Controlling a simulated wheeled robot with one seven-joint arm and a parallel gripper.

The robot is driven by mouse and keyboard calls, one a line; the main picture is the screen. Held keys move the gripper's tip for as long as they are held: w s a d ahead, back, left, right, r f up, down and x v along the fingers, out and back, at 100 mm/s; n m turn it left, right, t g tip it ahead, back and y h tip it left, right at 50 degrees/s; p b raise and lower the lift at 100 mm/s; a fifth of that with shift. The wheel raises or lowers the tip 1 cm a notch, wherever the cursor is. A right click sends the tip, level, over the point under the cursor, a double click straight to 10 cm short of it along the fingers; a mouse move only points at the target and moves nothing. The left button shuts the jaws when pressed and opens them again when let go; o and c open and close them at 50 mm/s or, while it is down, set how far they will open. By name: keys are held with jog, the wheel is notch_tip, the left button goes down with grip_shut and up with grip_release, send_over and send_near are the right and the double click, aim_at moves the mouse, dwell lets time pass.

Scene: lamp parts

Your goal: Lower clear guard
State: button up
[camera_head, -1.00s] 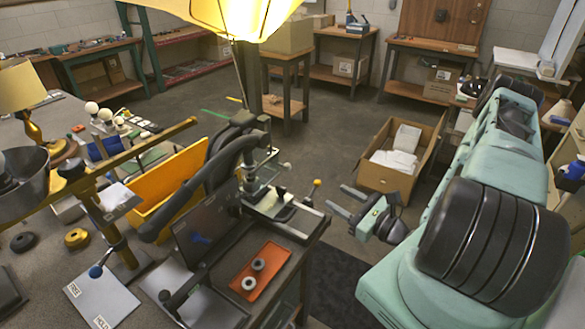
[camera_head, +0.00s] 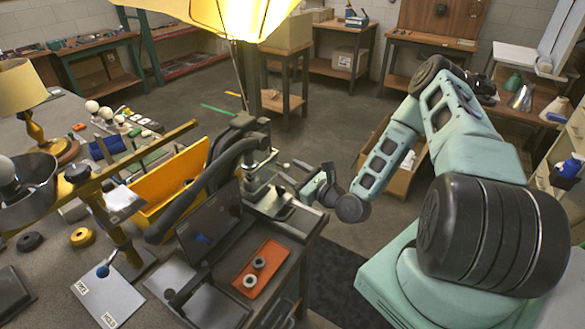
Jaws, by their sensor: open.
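The clear guard (camera_head: 263,168) looks like a see-through panel on the small machine (camera_head: 268,203) at the bench's right corner. It appears raised above the machine's bed, but its exact edges and angle are hard to make out. My gripper (camera_head: 292,174) is open and empty, just right of the guard and at about its height in the picture. Its fingers point left toward the machine. I cannot tell whether a finger touches the guard.
An orange tray (camera_head: 262,275) with two grey rings lies in front of the machine. A black curved arm (camera_head: 205,180) and a yellow bin (camera_head: 165,190) stand to the left. A lit yellow lampshade (camera_head: 235,15) hangs above. A cardboard box (camera_head: 400,182) is on the floor behind my arm.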

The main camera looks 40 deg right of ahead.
jog(key=shift+w, duration=0.2)
grip_shut()
notch_tip(320, 180, down, 5)
jog(key=b, duration=0.4)
jog(key=shift+s, duration=0.1)
grip_release()
